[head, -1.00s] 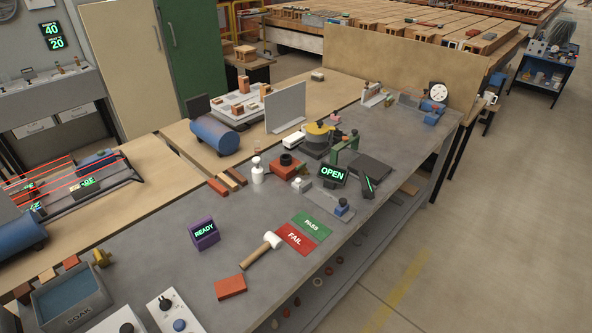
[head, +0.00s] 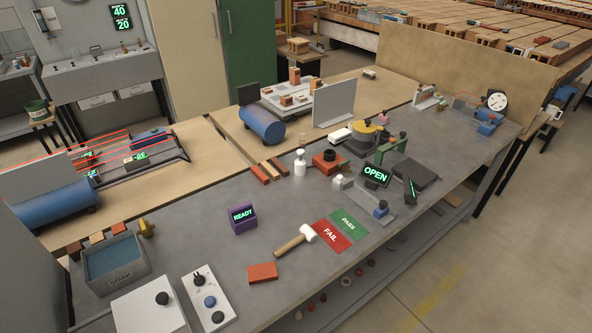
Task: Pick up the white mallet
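The white mallet (head: 307,232) lies on the grey workbench (head: 190,222) in the head view. Its white head is at the upper right end and touches or nearly touches the left edge of the red FAIL plate. Its wooden handle (head: 286,246) points down and left. Neither of my grippers shows in this view.
A purple READY display (head: 242,219) stands left of the mallet. An orange brick (head: 263,273) lies below the handle. The red FAIL plate (head: 332,236) and green PASS plate (head: 348,222) lie to the right. A SOAK tub (head: 118,268) and button boxes (head: 208,297) stand at lower left.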

